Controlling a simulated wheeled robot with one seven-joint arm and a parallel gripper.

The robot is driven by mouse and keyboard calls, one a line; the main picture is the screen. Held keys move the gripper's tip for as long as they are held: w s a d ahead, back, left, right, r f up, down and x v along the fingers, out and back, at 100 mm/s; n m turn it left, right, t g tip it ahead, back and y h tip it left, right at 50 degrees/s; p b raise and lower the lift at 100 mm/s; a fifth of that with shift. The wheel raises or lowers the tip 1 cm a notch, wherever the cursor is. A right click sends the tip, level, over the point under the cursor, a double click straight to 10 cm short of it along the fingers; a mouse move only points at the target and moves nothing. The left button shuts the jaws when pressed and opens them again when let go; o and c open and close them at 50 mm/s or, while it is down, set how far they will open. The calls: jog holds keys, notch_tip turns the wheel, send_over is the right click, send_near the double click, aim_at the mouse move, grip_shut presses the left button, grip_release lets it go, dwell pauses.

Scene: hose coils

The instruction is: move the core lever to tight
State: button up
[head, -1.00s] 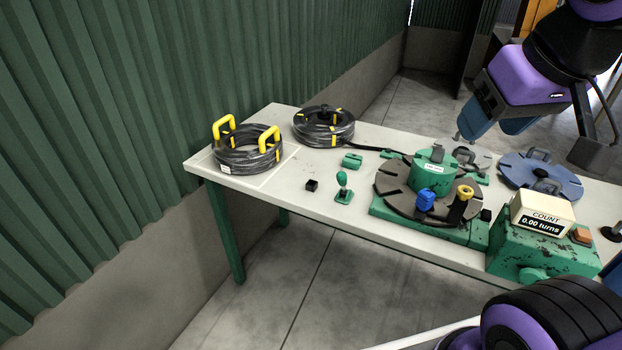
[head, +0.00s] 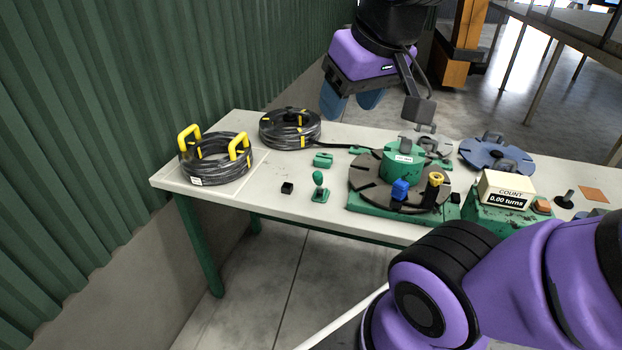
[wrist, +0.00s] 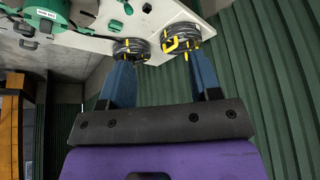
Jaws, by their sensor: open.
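The green core (head: 403,163), a drum with a white label, stands in the middle of a dark slotted turntable (head: 366,187). A blue lever-like piece (head: 400,189) sits at its front, probably the core lever; I cannot read its setting. The core also shows at the upper left of the wrist view (wrist: 45,12), where the lever is not clear. My gripper (head: 352,103) is open and empty, with blue fingers pointing down. It is above and behind the table, up and left of the core, touching nothing. The fingers also show apart in the wrist view (wrist: 161,75).
Two black hose coils, one with yellow handles (head: 240,150) and one behind (head: 290,128), lie at the left. A yellow-topped post (head: 435,180) stands right of the blue piece. A counter box (head: 510,190) reads 0.00 turns. A green knob lever (head: 318,178) stands left of the turntable.

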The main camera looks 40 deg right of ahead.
jog(key=w+d+f+m+g, duration=0.1)
jog(key=w+d+f+m, duration=0.15)
jog(key=w, duration=0.65)
jog(key=m+g, duration=0.4)
jog(key=m, duration=0.1)
send_over(318, 177)
jog(key=w+d, duration=0.1)
notch_tip(318, 177, down, 22)
jog(key=shift+w+d+r, duration=0.1)
jog(key=shift+d+r, duration=0.05)
jog(key=shift+r, duration=0.05)
jog(key=shift+w+d+f, duration=0.1)
jog(key=shift+d+f, duration=0.05)
jog(key=shift+f, duration=0.35)
jog(key=f, duration=1)
jog(key=shift+w+a+f, duration=0.1)
jog(key=shift+a+f, duration=0.1)
grip_shut()
